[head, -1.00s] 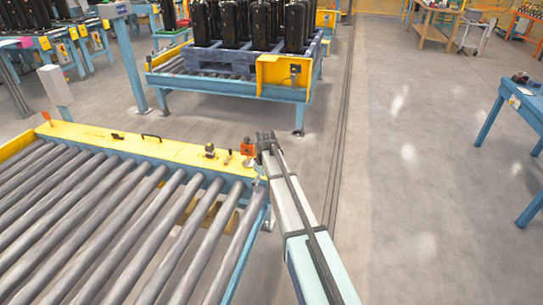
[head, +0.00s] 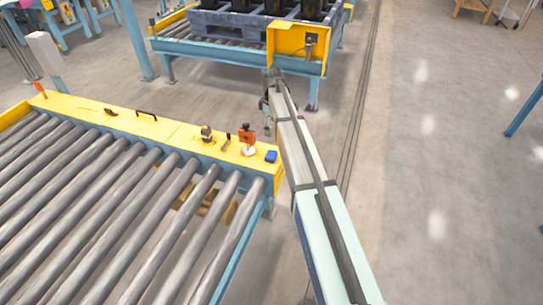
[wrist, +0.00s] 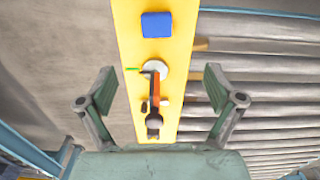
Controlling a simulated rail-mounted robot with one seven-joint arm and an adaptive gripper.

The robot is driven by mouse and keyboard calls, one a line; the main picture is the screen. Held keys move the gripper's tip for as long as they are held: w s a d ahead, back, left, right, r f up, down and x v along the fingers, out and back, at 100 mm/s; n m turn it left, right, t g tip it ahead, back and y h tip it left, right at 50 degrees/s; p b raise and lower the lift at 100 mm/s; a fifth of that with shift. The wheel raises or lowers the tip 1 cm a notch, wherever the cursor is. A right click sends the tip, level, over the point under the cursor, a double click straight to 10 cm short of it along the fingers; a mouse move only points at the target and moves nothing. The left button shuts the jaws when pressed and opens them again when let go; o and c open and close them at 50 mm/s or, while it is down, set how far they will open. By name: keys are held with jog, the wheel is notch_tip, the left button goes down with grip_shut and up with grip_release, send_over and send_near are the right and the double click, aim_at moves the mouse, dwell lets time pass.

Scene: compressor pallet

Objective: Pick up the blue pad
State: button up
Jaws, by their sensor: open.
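The blue pad (head: 271,156) is a small blue block at the right end of the yellow ledge (head: 180,138). In the wrist view the blue pad (wrist: 156,24) lies flat on the ledge, near the top of the picture and beyond my fingertips. My gripper (wrist: 162,88) is open and empty, its two fingers spread either side of the ledge. In the head view my gripper (head: 268,103) is small and partly hidden by my arm, past the ledge's far side.
Beside the pad stand an orange item with a white round base (head: 248,148), a small tool (head: 226,142) and a dark and brass part (head: 206,133). A black handle (head: 146,115) lies farther left. Rollers (head: 110,190) run in front; a loaded pallet conveyor (head: 230,55) stands behind.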

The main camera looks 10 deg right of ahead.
send_over(271, 154)
jog(key=f, duration=1.1)
jog(key=shift+s+f, duration=0.2)
jog(key=shift+s, duration=0.2)
jog(key=shift+w+f+p, duration=0.15)
jog(key=shift+f+p, duration=0.1)
jog(key=shift+f, duration=1.05)
jog(key=shift+w+f+p, duration=0.15)
jog(key=shift+f+p, duration=0.1)
jog(key=shift+f, duration=1.05)
jog(key=c, duration=1)
